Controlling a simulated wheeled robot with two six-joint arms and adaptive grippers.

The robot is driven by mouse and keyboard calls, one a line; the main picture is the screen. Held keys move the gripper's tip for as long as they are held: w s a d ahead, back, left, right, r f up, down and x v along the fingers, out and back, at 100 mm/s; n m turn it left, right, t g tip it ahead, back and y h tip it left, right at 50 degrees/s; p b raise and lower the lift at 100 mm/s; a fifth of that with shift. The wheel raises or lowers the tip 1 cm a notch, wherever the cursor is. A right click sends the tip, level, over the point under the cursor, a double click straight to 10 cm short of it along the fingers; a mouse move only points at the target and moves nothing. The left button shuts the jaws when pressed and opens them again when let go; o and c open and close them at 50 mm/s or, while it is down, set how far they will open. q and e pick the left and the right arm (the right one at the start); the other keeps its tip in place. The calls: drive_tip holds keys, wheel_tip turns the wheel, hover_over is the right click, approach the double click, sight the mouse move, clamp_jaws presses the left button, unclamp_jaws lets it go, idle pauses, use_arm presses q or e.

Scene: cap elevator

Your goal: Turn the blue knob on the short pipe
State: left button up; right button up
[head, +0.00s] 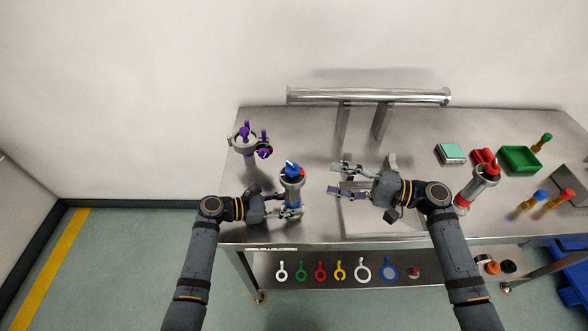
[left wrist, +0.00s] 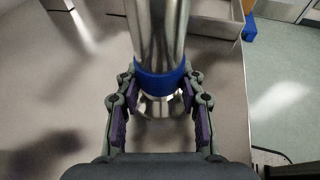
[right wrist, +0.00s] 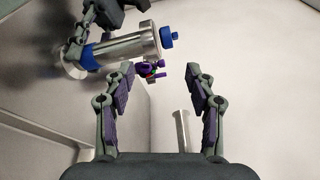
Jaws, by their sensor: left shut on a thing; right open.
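The short pipe (head: 292,192) is a metal cylinder with a blue band near its foot and a blue knob (head: 292,169) on top. It stands at the table's left front. My left gripper (head: 296,210) is shut on the pipe's lower part. In the left wrist view the fingers flank the blue band (left wrist: 160,80). My right gripper (head: 336,178) is open and empty, to the right of the pipe. In the right wrist view the pipe (right wrist: 125,48) and blue knob (right wrist: 168,37) lie beyond the fingers, up and left; that gripper is apart from the knob.
A purple-knobbed fitting (head: 245,142) stands behind the pipe. A long metal pipe (head: 368,96) on posts spans the back. A red-banded pipe (head: 475,188), a green bin (head: 519,159) and a scale (head: 450,154) are at the right.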

sight(293, 167)
drive_tip(key=a+m+g, duration=0.1)
drive_tip(key=a+m, duration=0.2)
drive_tip(key=m, duration=0.1)
drive_tip(key=w+a+m+g, duration=0.1)
drive_tip(key=a+m, duration=0.3)
drive_tip(key=w+a+r+m+g, duration=0.1)
drive_tip(key=a+m, duration=0.3)
drive_tip(key=shift+w+a+m+g+y, duration=0.2)
drive_tip(key=shift+w+m+g+y, duration=0.1)
drive_tip(key=shift+g+y, duration=0.1)
drive_tip(key=shift+c, duration=0.2)
